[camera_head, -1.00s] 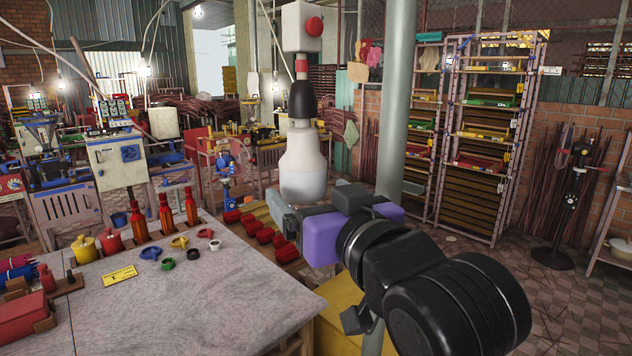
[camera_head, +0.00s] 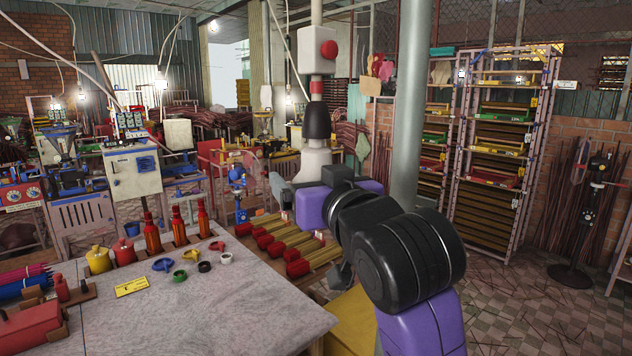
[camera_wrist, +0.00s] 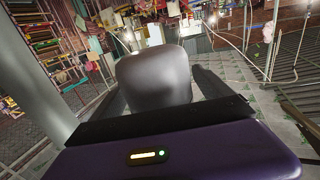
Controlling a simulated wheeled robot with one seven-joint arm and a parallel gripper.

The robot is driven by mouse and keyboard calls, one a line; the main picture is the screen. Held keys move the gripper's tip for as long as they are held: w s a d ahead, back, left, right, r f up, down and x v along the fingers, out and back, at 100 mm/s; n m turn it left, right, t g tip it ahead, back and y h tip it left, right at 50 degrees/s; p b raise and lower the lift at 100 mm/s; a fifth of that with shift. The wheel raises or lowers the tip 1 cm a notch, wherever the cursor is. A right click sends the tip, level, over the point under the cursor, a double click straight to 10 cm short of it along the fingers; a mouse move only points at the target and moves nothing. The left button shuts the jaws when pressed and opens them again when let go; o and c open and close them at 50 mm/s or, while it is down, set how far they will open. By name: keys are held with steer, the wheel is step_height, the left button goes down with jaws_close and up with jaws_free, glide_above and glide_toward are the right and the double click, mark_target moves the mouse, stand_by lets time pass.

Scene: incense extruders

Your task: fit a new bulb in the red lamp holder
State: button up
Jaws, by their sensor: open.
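In the wrist view my gripper (camera_wrist: 158,82) shows as a purple hand with a black bar and two dark fingers set apart. A smooth grey rounded shape (camera_wrist: 153,78) lies between the fingers; I cannot tell what it is. Several lit bulbs hang on cords at the back, such as a left bulb (camera_head: 160,84) and a middle bulb (camera_head: 288,99).
A grey-topped table (camera_head: 220,310) at front left carries red bottles (camera_head: 151,233), pots, coloured rings and a yellow card (camera_head: 131,287). A tall white and black device (camera_head: 316,118) stands behind my arm.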

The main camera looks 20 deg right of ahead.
steer(key=shift+c, duration=0.2)
steer(key=c, duration=1.5)
steer(key=shift+o, duration=0.2)
steer(key=shift+y, duration=0.3)
steer(key=shift+a+n+g+y+p, duration=0.2)
steer(key=shift+n+y+p, duration=0.1)
steer(key=shift+n+y, duration=0.75)
steer(key=shift+a+n+g+y+p, duration=0.2)
steer(key=shift+n+y, duration=0.45)
steer(key=shift+y, duration=0.7)
steer(key=o, duration=1.5)
